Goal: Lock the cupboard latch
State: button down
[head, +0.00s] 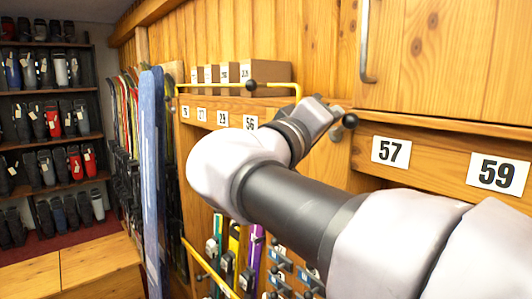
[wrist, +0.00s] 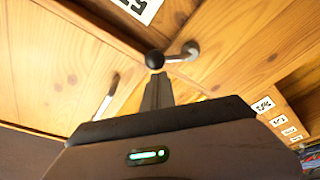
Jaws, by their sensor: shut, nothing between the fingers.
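The cupboard latch is a short metal lever with a black ball knob. It shows in the head view (head: 349,121) below the wooden cupboard door (head: 450,55), and in the wrist view (wrist: 183,54), where the lever runs from the knob to a round metal pivot at its right. My gripper (head: 333,109) is shut and empty beside the knob. In the wrist view its closed fingers (wrist: 157,82) point at the knob and overlap its lower edge; I cannot tell if they touch. The door's metal handle (head: 368,42) also shows in the wrist view (wrist: 107,97).
Numbered wooden panels, such as 57 (head: 391,151) and 59 (head: 498,173), lie below the cupboard. Cardboard boxes (head: 265,72) stand behind a yellow rail (head: 205,86) at the left. Skis (head: 152,150) stand further left, and boot shelves (head: 45,90) are at the far left.

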aim_at(347, 127)
jog(key=m+b, duration=0.2)
jog(key=b, duration=0.1)
jog(key=f+m+h+b, duration=0.1)
jog(key=b, duration=0.1)
jog(key=s+d+f+m+b, duration=0.1)
jog(key=m+b, duration=0.1)
jog(key=b, duration=0.1)
jog(key=shift+s+f+m+g+h+b, duration=0.1)
jog(key=shift+f+m+g+h+b, duration=0.05)
jog(key=shift+m+g+h+b, duration=0.2)
jog(key=shift+s+b, duration=0.1)
jog(key=shift+b, duration=0.4)
jog(key=shift+d+f+b, duration=0.1)
jog(key=shift+b, duration=0.35)
